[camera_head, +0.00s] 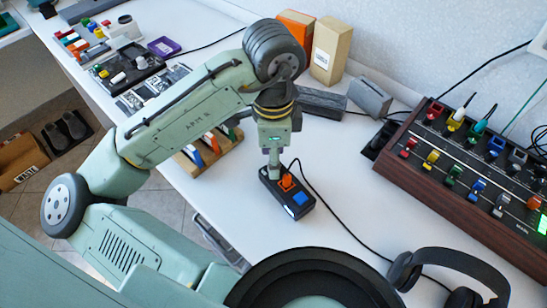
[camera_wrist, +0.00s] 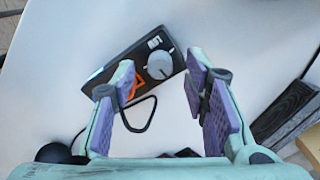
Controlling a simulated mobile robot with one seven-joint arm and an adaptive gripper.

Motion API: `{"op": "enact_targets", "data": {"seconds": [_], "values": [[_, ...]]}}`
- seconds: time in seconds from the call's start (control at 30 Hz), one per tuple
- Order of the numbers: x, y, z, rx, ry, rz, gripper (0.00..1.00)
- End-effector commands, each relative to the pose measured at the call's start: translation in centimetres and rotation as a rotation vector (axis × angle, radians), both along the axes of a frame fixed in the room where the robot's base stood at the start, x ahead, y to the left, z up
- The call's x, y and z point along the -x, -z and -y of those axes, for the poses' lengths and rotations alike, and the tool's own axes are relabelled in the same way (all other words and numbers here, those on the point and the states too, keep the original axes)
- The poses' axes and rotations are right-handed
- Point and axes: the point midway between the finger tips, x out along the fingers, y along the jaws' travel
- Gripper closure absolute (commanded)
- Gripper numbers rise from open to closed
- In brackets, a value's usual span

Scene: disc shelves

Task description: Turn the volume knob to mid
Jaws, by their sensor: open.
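A small black control box (camera_head: 297,208) lies on the white desk, with an orange part (camera_head: 287,183) and a blue square (camera_head: 300,198) on its top. In the wrist view the same box (camera_wrist: 118,62) shows a round grey knob (camera_wrist: 158,65) near one end, beside the orange part. The knob's pointer setting is too small to read.
A black cable (camera_head: 325,190) runs from the box across the desk. A wood-sided mixer (camera_head: 470,170) stands at right, headphones (camera_head: 450,260) at the front. Boxes (camera_head: 330,50) and grey blocks (camera_head: 370,97) stand behind my gripper. Disc cases lie at left behind my arm.

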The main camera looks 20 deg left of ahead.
Motion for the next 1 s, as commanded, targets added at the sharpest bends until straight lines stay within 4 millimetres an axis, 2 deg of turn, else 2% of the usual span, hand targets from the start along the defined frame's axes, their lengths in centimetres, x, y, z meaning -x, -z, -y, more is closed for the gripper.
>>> {"op": "enact_targets", "data": {"seconds": [0.3, 0.5, 0.67, 1.0], "values": [[-0.1, -6.8, 0.0, -0.005, -0.001, 0.002, 0.59], [0.0, -9.7, 0.0, -0.003, -0.002, 0.001, 0.59], [0.0, -10.6, 0.0, 0.0, 0.0, 0.001, 0.59], [-0.1, -10.7, 0.1, 0.0, 0.001, 0.0, 0.59]]}}
